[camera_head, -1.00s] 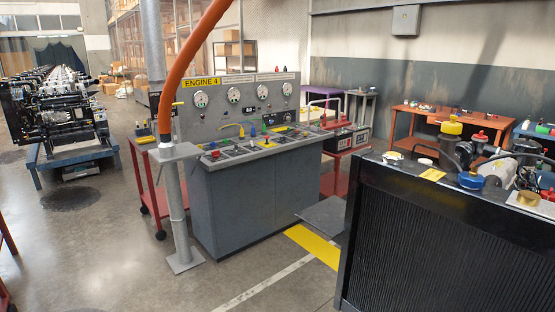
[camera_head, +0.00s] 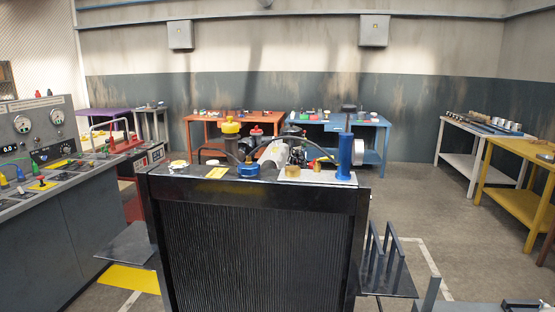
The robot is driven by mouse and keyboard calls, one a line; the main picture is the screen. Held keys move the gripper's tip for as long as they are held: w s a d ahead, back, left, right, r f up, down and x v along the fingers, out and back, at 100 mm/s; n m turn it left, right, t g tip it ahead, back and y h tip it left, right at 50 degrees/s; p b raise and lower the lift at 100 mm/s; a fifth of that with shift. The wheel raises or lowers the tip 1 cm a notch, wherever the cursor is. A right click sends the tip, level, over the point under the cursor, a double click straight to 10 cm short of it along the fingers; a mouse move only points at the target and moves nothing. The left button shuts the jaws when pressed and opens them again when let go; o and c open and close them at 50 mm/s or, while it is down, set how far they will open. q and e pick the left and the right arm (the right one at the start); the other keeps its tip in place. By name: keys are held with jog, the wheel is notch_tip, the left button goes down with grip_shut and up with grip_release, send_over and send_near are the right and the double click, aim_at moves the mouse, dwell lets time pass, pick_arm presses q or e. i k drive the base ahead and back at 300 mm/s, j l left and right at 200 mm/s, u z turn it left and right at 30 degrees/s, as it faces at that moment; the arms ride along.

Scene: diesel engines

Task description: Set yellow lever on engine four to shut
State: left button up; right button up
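The grey control console (camera_head: 75,215) stands at the left edge, cut off by the frame. Its "ENGINE 4" sign is out of view now. A small yellow lever-like part (camera_head: 42,184) sits on its sloped top, near green and blue knobs. It is too small to tell its setting. In the middle stands an engine with a black radiator (camera_head: 262,250) facing me. Neither gripper shows.
A grey plate (camera_head: 128,243) and a yellow floor patch (camera_head: 130,278) lie between console and engine. An orange table (camera_head: 195,140) and a blue table (camera_head: 375,140) stand behind. A yellow table (camera_head: 520,200) stands at right. Open floor (camera_head: 425,215) lies right of the engine.

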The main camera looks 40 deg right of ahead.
aim_at(317, 161)
jog(key=z, duration=1.6)
jog(key=i+j, duration=0.2)
jog(key=j, duration=0.2)
